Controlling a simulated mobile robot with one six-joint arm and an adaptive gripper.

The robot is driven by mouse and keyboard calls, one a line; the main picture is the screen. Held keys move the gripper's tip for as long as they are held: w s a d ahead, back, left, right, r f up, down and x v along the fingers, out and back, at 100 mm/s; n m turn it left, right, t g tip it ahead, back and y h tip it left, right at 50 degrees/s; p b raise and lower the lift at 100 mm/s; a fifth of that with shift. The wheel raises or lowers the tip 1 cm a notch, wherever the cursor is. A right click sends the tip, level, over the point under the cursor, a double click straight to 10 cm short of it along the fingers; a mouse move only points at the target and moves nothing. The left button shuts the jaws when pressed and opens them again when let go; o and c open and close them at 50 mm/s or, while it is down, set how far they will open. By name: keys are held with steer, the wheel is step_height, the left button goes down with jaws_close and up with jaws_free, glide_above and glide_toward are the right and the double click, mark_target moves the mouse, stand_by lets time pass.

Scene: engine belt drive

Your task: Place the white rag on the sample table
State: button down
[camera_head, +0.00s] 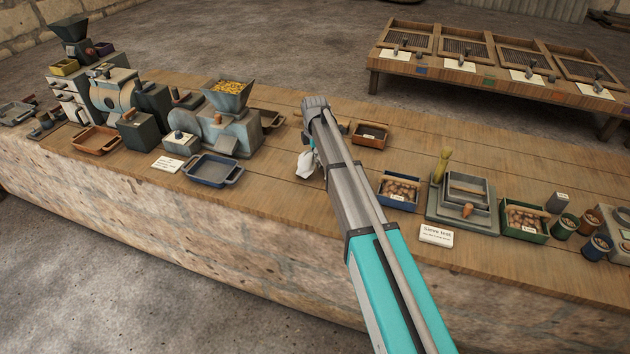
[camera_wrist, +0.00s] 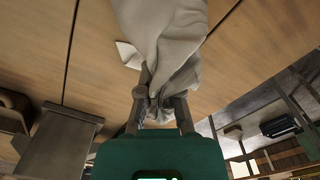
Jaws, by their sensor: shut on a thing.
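The white rag (camera_head: 306,164) hangs just left of my arm in the head view, above the long stone-sided table with a plank top (camera_head: 270,195). In the wrist view the rag (camera_wrist: 168,35) is bunched and hangs in folds from my gripper (camera_wrist: 160,100), which is shut on it. The planks (camera_wrist: 100,45) show behind the rag. I cannot tell whether its loose end touches them. In the head view my arm hides most of my gripper. No readable label shows which table is the sample table.
A grey mill with a grain hopper (camera_head: 229,95) and a blue tray (camera_head: 212,170) stand left of the rag. A low table with screened frames (camera_head: 490,75) stands behind. Bare planks lie near the rag.

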mark_target(319, 190)
steer(key=s+f+b, duration=0.1)
steer(key=s+f, duration=0.1)
steer(key=s+d+f+b, duration=0.1)
steer(key=s+b, duration=0.1)
steer(key=s, duration=0.1)
steer(key=s+f+b, duration=0.2)
steer(key=shift+s+d+f, duration=0.25)
steer(key=shift+d+f, duration=0.05)
steer(key=shift+c, duration=2)
jaws_free()
steer(key=shift+r, duration=0.1)
steer(key=shift+s+d+r+p, duration=0.1)
steer(key=shift+s+r+p, duration=0.2)
steer(key=shift+r+p, duration=0.5)
steer(key=shift+s+d+r+p, duration=0.1)
steer(key=shift+s+r+p, duration=0.15)
steer(key=shift+r+p, duration=0.5)
step_height(319, 190, up, 7)
steer(key=s+p, duration=0.3)
steer(key=p, duration=0.4)
steer(key=shift+d, duration=0.25)
